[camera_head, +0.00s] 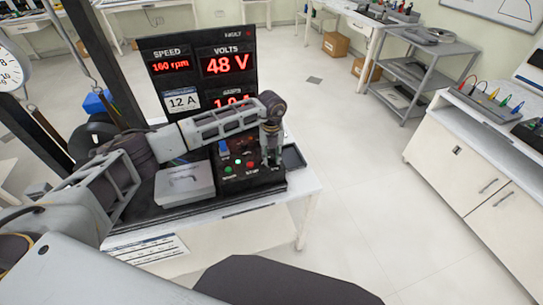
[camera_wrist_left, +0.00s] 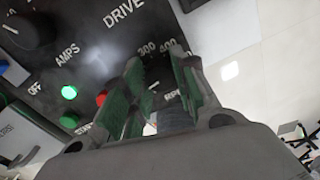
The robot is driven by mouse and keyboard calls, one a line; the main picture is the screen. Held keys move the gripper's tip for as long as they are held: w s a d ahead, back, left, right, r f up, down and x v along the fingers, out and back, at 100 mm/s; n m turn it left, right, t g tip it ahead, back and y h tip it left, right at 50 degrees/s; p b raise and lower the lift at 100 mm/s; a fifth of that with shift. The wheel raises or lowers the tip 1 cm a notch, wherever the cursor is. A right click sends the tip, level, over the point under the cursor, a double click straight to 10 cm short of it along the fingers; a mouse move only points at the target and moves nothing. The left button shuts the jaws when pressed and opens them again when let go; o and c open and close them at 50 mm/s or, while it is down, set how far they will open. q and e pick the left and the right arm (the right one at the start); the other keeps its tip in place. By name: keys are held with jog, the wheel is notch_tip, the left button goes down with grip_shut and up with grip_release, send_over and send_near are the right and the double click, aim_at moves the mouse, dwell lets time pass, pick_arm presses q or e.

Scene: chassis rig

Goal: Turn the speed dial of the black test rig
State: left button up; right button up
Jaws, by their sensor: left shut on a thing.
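The black test rig (camera_head: 240,178) stands on a white bench, with a display board (camera_head: 200,68) behind it reading SPEED 160 rpm and 48 V. The amps reading is partly hidden by my arm. My left gripper (camera_head: 271,155) reaches down onto the right end of the control panel. In the left wrist view, my left gripper (camera_wrist_left: 160,85) is shut on the dark speed dial (camera_wrist_left: 156,84), with a finger on each side. The printed 300, 400 and part of RPM show around it. The fingers hide most of the dial. My right gripper is not in view.
The AMPS knob (camera_wrist_left: 32,30) is farther left. A grey box (camera_head: 185,184) lies left of the panel. Open floor lies to the right, before a white cabinet (camera_head: 470,165).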

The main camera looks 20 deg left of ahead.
aim_at(272, 157)
pick_arm(q)
jog(key=n, duration=0.3)
jog(key=shift+n, duration=2)
jog(key=o, duration=1.1)
jog(key=shift+c, duration=0.2)
notch_tip(272, 157, up, 12)
jog(key=shift+d, duration=0.1)
